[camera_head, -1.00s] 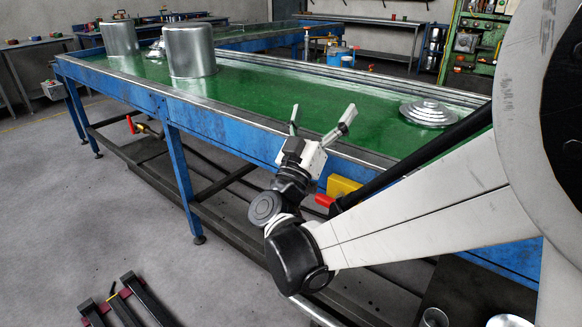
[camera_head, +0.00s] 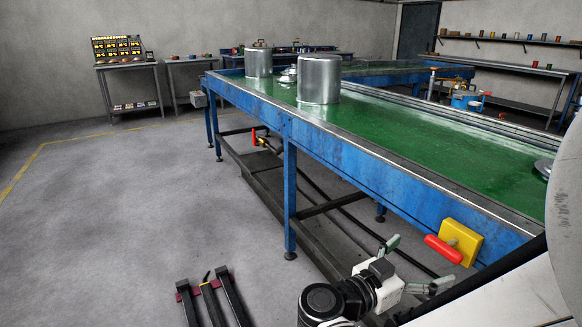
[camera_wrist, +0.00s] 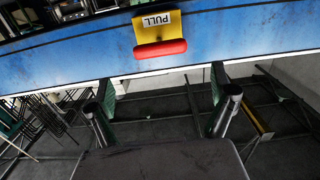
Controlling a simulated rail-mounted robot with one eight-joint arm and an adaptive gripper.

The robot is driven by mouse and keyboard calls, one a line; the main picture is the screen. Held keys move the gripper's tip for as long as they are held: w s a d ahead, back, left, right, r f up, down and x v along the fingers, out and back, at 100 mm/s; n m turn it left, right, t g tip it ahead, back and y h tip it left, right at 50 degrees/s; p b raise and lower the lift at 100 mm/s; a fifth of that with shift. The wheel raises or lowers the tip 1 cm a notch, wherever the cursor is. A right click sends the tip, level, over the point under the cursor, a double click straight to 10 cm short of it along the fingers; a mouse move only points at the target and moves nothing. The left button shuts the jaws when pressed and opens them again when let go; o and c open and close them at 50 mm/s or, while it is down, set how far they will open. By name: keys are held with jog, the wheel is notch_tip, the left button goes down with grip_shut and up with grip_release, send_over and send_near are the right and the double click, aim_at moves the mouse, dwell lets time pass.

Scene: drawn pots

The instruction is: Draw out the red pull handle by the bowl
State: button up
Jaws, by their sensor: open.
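A red pull handle (camera_head: 443,249) on a yellow plate (camera_head: 461,242) is fixed to the blue side of the near table, at the right. The wrist view shows this red handle (camera_wrist: 160,49) and its yellow plate (camera_wrist: 157,25) marked PULL, upside down. My gripper (camera_head: 415,264) is open and empty, left of and below the handle in the head view. In the wrist view the handle lies above and between my fingers (camera_wrist: 162,92), apart from them. A shiny round metal piece (camera_head: 543,168), perhaps the bowl, is partly cut off by my arm.
The green-topped table (camera_head: 400,135) carries a large metal pot (camera_head: 319,80) and another pot (camera_head: 258,62). A second red handle (camera_head: 254,136) shows under its left part. A dark rack (camera_head: 212,298) lies on the floor. The floor at left is clear.

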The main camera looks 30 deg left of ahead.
jog(key=b+x, duration=0.1)
jog(key=x, duration=0.7)
jog(key=shift+w+d+b, duration=0.1)
jog(key=shift+w+b, duration=0.2)
jog(key=shift+w, duration=0.1)
